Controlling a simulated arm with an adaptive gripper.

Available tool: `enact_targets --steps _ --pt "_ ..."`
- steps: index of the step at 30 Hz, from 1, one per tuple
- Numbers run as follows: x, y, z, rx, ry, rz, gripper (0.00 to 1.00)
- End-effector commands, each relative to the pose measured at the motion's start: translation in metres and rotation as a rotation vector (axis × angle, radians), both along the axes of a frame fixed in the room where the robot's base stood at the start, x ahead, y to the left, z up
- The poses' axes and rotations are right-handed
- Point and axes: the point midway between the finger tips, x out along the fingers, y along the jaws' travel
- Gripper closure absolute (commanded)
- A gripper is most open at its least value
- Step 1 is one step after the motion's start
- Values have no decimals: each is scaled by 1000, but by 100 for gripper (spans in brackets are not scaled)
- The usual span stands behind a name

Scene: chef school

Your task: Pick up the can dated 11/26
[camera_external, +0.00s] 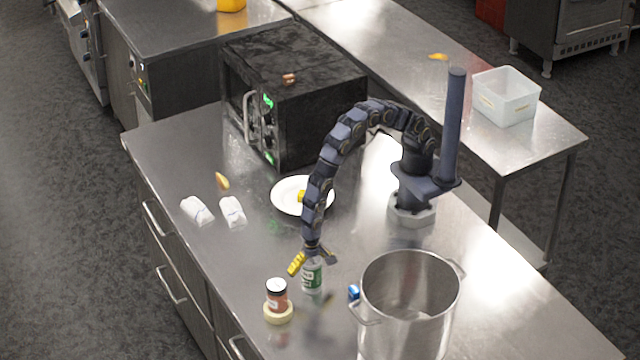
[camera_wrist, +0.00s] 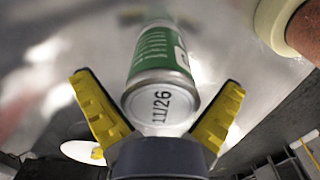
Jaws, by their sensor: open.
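The can dated 11/26 (camera_wrist: 161,98) has a green and white label and a pale end with the date printed on it. In the wrist view it lies between the two yellow fingers of my gripper (camera_wrist: 160,112), with gaps on both sides. In the external view the can (camera_external: 312,276) stands upright on the steel counter. My gripper (camera_external: 312,260) is open and above it, pointing down, with its fingers around the can's top. Whether a finger touches the can cannot be told.
A large steel pot (camera_external: 410,310) and a small blue can (camera_external: 353,292) are to the right. A white plate (camera_external: 285,205) lies behind. Two white packets (camera_external: 196,211) are at the left.

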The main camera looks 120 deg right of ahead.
Motion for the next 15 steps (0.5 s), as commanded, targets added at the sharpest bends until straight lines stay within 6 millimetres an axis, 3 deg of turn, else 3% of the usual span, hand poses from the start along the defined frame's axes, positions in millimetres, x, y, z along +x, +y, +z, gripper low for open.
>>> enact_targets --steps 6,7,10,13,15 --pt "1 0 -2 0 -2 0 2" --pt "0 0 -2 0 -2 0 10" --pt "0 0 -2 0 -2 0 53" --pt "1 0 -2 1 -2 0 65" --pt "1 0 -2 1 -2 0 66"
